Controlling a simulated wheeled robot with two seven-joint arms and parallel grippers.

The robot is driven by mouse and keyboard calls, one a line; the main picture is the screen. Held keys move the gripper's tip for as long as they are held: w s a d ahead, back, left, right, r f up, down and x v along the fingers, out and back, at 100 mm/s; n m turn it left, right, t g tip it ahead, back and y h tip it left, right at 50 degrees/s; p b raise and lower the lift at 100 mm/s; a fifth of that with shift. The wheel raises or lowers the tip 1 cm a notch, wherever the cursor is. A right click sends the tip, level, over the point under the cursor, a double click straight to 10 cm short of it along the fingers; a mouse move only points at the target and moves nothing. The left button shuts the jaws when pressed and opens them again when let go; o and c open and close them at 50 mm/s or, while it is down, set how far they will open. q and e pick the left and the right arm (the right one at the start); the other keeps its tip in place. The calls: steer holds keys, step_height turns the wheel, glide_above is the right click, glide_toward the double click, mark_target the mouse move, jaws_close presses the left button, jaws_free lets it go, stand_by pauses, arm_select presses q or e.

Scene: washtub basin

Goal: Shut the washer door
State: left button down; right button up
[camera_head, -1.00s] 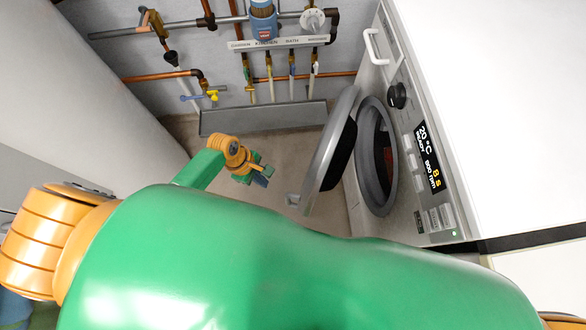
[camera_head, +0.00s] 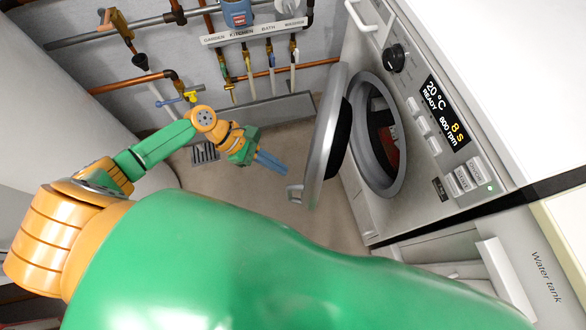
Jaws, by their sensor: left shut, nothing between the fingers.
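The washer (camera_head: 415,135) stands on the right, its front facing left. Its round door (camera_head: 322,140) is open, swung out to the left of the opening (camera_head: 379,135). Something reddish shows inside the drum. My left gripper (camera_head: 272,163) has blue fingers and is shut and empty. It is left of the door, a little apart from it in the picture, with its fingertips pointing towards the door. My right gripper is not in view.
Pipes and valves with a label strip (camera_head: 253,32) run along the back wall. A floor drain (camera_head: 204,153) lies behind my left arm. A large white rounded body (camera_head: 50,120) stands at left. An open drawer marked Water tank (camera_head: 545,275) is at lower right. Floor before the door is clear.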

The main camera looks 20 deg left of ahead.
arm_select(q)
steer(key=shift+w+d, duration=0.15)
steer(key=shift+d, duration=1.8)
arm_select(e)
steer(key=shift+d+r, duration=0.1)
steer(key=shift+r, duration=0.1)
arm_select(q)
steer(key=shift+p, duration=0.3)
